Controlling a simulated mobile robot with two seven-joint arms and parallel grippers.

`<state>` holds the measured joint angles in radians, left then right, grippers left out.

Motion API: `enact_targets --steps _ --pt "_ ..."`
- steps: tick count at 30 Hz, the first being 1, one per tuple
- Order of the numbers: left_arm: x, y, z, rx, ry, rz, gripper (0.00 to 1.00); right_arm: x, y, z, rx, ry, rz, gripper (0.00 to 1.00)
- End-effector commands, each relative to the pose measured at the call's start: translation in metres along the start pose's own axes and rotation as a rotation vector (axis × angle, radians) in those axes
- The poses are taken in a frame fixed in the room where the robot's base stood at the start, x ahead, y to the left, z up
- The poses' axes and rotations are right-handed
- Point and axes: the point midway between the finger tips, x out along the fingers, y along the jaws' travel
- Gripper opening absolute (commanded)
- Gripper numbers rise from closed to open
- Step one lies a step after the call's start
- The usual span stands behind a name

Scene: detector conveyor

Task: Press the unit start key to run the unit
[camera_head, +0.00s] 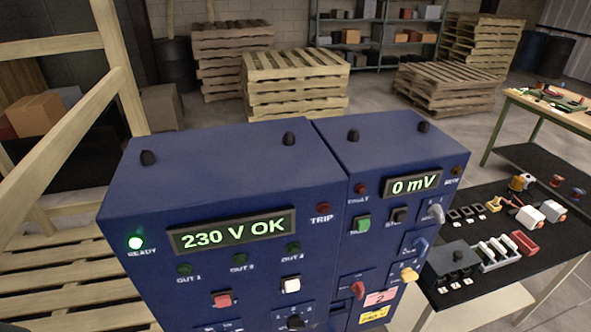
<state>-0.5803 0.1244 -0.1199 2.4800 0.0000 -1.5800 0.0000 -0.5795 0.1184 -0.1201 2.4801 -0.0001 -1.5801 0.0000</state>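A blue control cabinet stands in the middle of the camera_head view, made of a left unit (225,165) and a narrower right unit (385,155). A red key (222,299) and a white key (290,284) sit lower on the left unit. Neither of my grippers is in view.
A dark-topped table (550,255) with several small parts stands at the right of the cabinet. A workbench (560,115) is at the far right. Wooden pallets (295,80) and shelves stand behind. A wooden frame (60,150) is at the left.

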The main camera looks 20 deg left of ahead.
Motion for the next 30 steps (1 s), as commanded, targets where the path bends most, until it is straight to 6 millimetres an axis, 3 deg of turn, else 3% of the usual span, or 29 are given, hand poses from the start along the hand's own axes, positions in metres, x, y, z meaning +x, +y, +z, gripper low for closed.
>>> enact_targets --steps 3,27,30 --pt "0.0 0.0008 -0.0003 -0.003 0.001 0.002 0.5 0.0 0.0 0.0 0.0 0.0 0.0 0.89" --pt "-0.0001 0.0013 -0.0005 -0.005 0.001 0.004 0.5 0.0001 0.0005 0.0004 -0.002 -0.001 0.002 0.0" --pt "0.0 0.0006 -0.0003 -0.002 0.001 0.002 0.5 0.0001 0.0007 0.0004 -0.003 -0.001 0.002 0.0"
